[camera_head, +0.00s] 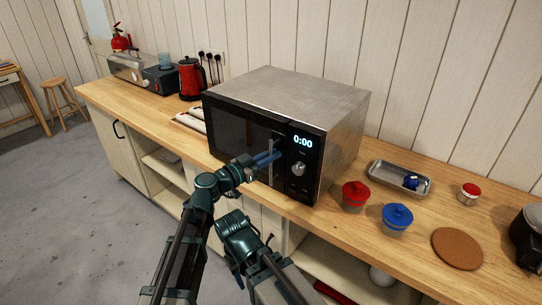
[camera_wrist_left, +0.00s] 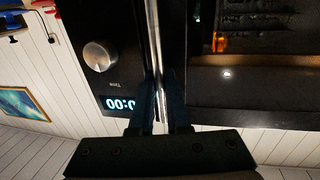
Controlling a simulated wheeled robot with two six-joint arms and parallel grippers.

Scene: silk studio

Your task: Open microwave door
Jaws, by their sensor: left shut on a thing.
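The microwave (camera_head: 300,92) stands on the wooden counter, with a grey metal case and a black front. Its door (camera_head: 233,130) looks closed, and the display reads 0:00. A vertical metal handle (camera_head: 272,160) runs down the door's right side, beside the control panel with a round knob. My left gripper (camera_head: 271,158) is at the handle. In the left wrist view the gripper's fingers (camera_wrist_left: 159,110) sit on either side of the handle bar (camera_wrist_left: 153,45), shut on it. The knob (camera_wrist_left: 99,56) also shows there. My right gripper is not in view.
Right of the microwave are a red-lidded pot (camera_head: 355,194), a blue-lidded pot (camera_head: 397,218), a metal tray (camera_head: 385,176) and a round cork mat (camera_head: 457,248). A red kettle (camera_head: 191,79) and a toaster (camera_head: 127,67) stand on the left.

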